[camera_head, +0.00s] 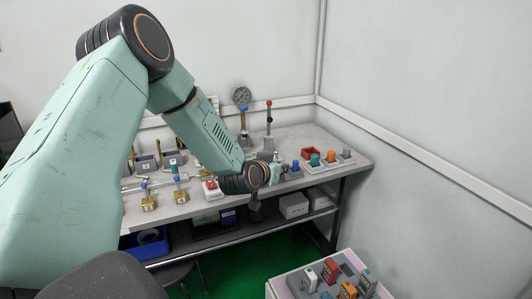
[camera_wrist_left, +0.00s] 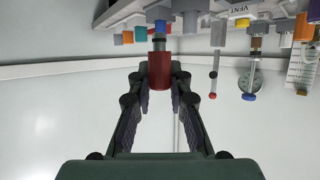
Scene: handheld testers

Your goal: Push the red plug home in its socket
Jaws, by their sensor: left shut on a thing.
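In the left wrist view the red plug (camera_wrist_left: 159,72) stands between the fingertips of my left gripper (camera_wrist_left: 160,82), which is shut on it. A grey and dark part shows at its far end, in line with a blue plug (camera_wrist_left: 159,13); I cannot tell whether they touch. In the head view my left gripper (camera_head: 275,171) is at the bench's front edge, just left of the blue plug (camera_head: 295,166). The red plug and its socket cannot be made out there. My right gripper does not show.
Teal (camera_head: 315,159), orange (camera_head: 331,156) and grey (camera_head: 346,153) plugs stand in a row to the right. A red tray (camera_head: 311,152) lies behind. A red-tipped lever (camera_head: 268,118) and a gauge (camera_head: 242,96) rise at the back. A case of blocks (camera_head: 285,285) stands in front.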

